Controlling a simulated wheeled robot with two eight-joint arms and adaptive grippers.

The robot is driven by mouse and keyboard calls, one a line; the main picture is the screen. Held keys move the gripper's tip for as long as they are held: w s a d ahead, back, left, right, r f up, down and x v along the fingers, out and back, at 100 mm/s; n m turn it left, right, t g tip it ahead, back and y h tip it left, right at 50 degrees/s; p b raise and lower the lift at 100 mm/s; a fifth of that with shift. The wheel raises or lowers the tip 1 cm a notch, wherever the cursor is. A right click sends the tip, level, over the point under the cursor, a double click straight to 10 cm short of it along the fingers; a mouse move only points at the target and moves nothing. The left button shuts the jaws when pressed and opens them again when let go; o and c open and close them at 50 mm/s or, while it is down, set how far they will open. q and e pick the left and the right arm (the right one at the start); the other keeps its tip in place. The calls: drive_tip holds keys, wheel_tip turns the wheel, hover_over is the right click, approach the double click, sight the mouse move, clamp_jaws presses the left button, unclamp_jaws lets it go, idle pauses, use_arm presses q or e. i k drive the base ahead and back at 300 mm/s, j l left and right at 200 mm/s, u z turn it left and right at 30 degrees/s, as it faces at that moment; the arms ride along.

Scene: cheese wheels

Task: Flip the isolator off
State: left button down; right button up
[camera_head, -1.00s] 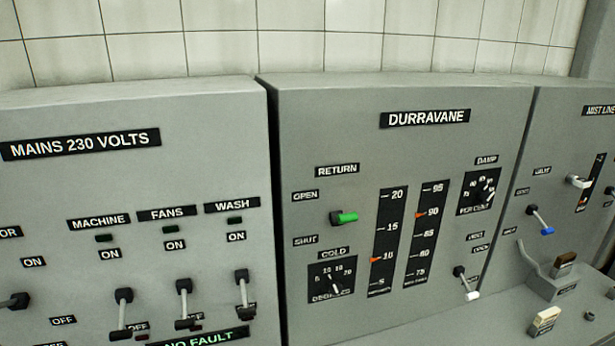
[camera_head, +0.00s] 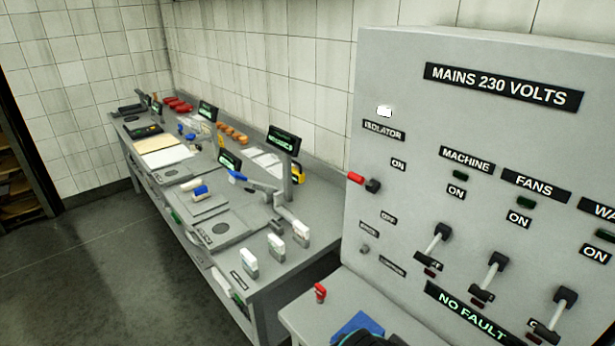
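The isolator switch (camera_head: 373,186) is on the left side of the grey mains panel (camera_head: 410,75), under the label ISOLATOR (camera_head: 383,131). Its red-tipped lever (camera_head: 356,178) sticks out to the left and slightly up from a dark pivot. The ON label (camera_head: 398,164) is above the pivot and the OFF label (camera_head: 388,218) is below it. A white lamp (camera_head: 384,112) above the isolator label looks lit.
The machine lever (camera_head: 439,234) and fans lever (camera_head: 496,262) point down. A long cluttered bench (camera_head: 270,285) runs left along the tiled wall. Floor at left is clear.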

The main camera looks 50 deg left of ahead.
sight(363, 181)
drive_tip(key=u, duration=1.45)
